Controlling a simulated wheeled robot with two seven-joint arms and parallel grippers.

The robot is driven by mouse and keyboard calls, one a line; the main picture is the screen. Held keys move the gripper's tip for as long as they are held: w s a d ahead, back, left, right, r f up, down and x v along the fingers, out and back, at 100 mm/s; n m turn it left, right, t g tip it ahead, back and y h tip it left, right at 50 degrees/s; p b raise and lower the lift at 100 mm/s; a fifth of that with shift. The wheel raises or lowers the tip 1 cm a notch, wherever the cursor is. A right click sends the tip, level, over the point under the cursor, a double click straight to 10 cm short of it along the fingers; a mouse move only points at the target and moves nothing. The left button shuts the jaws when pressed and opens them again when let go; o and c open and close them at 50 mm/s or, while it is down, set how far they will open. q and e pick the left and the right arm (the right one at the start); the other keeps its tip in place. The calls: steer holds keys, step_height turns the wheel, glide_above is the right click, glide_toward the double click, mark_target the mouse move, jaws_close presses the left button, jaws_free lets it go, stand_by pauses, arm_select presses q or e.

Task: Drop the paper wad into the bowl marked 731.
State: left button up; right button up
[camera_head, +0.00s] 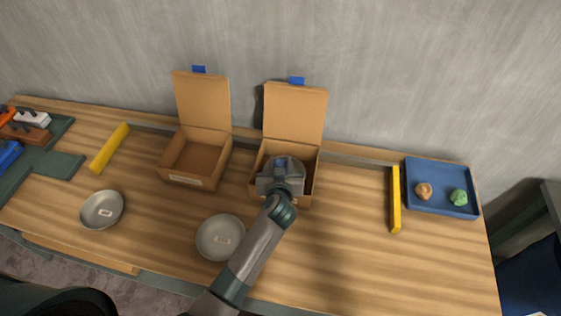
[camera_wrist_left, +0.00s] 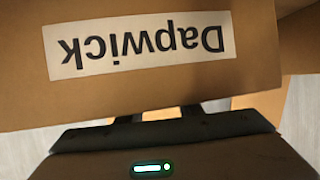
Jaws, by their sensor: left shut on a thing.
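My left gripper (camera_head: 281,172) is over the right cardboard box (camera_head: 256,184). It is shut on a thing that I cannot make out. The left wrist view shows a brown cardboard surface with an upside-down "Dapwick" label (camera_wrist_left: 140,45), close to the dark fingers (camera_wrist_left: 160,112). Two grey bowls stand on the table, one at the left (camera_head: 103,222) and one near the middle (camera_head: 221,253). Each has a small label too small to read. A tan lump (camera_head: 424,191) and a green crumpled lump (camera_head: 459,197) lie apart in the blue tray (camera_head: 440,166). My right gripper is not in view.
Another open cardboard box (camera_head: 186,181) stands left of my gripper, its lid upright. Yellow bars lie at the left (camera_head: 109,148) and right (camera_head: 395,200). A dark green mat (camera_head: 60,166) with several items is at the far left. The table's front right is clear.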

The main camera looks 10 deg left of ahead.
arm_select(q)
steer(key=shift+f, duration=0.3)
steer(key=o, duration=1.1)
